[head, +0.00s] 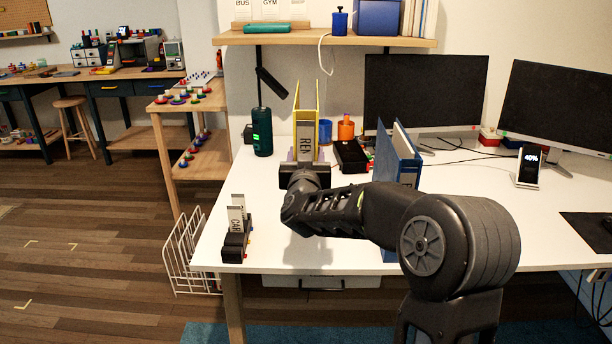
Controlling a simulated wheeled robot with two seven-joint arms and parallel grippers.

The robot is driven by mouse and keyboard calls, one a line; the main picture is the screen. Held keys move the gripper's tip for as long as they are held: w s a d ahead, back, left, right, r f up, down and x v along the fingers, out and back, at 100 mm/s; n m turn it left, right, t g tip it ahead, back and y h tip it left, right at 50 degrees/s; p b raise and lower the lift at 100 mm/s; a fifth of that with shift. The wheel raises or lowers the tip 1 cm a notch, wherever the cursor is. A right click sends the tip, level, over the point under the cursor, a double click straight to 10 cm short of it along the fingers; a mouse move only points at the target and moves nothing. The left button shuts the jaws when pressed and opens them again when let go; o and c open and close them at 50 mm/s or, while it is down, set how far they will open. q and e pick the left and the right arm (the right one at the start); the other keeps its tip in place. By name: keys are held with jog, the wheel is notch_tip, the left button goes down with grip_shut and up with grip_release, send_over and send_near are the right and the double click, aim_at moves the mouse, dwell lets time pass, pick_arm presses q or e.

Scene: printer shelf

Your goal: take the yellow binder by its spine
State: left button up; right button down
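The yellow binder (317,112) stands upright on the white desk, its spine with a grey label facing me. The lower part of the spine is hidden behind my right gripper (306,157). That gripper is at the end of the arm coming in from the right. It is right in front of the binder, with a finger at each side of the lower spine. I cannot tell whether the fingers press on it or stand apart from it. My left gripper is not in view.
A blue binder (399,158) stands on the desk right of the yellow one, partly behind my arm. A dark green cylinder (262,132) stands to the left, with blue and orange cups (346,130) behind. A black label holder (236,240) sits at the front left. A shelf (330,40) hangs above.

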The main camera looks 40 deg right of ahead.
notch_tip(320, 180, up, 8)
jog(key=shift+f+p, duration=0.15)
jog(key=shift+p, duration=0.45)
